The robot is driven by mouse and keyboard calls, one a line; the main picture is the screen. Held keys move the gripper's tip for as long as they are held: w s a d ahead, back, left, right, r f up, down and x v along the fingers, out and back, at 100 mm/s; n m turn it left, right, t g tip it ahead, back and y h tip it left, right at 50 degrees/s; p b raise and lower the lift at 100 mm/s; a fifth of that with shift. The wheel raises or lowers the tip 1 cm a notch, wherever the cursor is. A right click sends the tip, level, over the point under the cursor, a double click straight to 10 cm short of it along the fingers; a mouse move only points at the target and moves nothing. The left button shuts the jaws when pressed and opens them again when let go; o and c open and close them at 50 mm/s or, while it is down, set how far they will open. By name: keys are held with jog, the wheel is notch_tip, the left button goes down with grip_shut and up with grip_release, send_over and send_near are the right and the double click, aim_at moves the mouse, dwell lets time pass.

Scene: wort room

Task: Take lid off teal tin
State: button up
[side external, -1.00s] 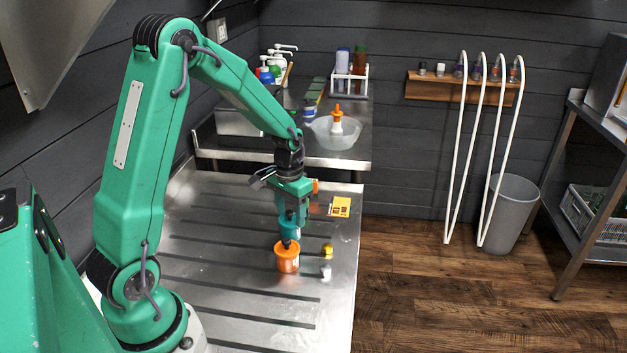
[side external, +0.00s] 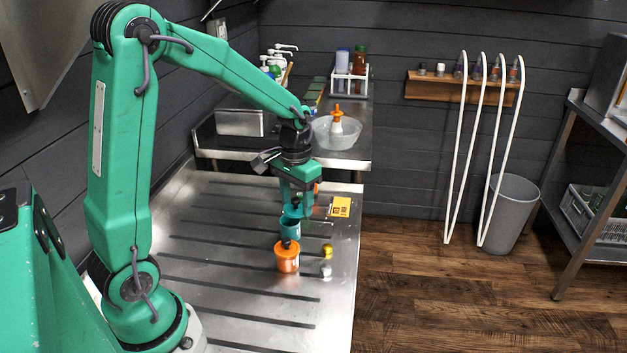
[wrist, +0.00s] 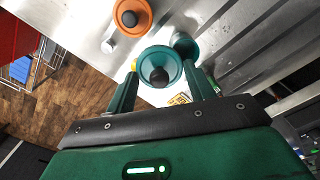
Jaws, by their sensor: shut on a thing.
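My gripper (side external: 297,207) is shut on the teal lid, above and a little behind the teal tin (side external: 290,227) on the ribbed steel drainboard. In the wrist view the round teal lid (wrist: 160,62) with its black knob sits between the two fingers of my gripper (wrist: 161,72). The tin's teal body (wrist: 184,44) shows partly beyond the lid, apart from it. In the side view the lid is mostly hidden by the fingers.
An orange tin (side external: 287,260) with a black knob stands in front of the teal tin. A small yellow item (side external: 327,250) and a yellow card (side external: 340,207) lie to the right. A bowl (side external: 336,133) stands on the counter behind. The drainboard's left side is clear.

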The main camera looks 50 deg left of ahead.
jog(key=s+d+r, duration=0.1)
jog(key=d+r, duration=0.3)
jog(key=d, duration=0.3)
jog(key=shift+s+r, duration=0.15)
jog(key=shift+s, duration=0.1)
dwell(0.3)
jog(key=w+d+f, duration=0.4)
jog(key=w+f, duration=0.1)
jog(key=w, duration=0.4)
send_over(334, 229)
notch_tip(334, 229, down, 6)
jog(key=shift+f, duration=0.25)
jog(key=shift+f, duration=0.15)
jog(key=shift+f, duration=1.85)
jog(key=shift+f, duration=0.15)
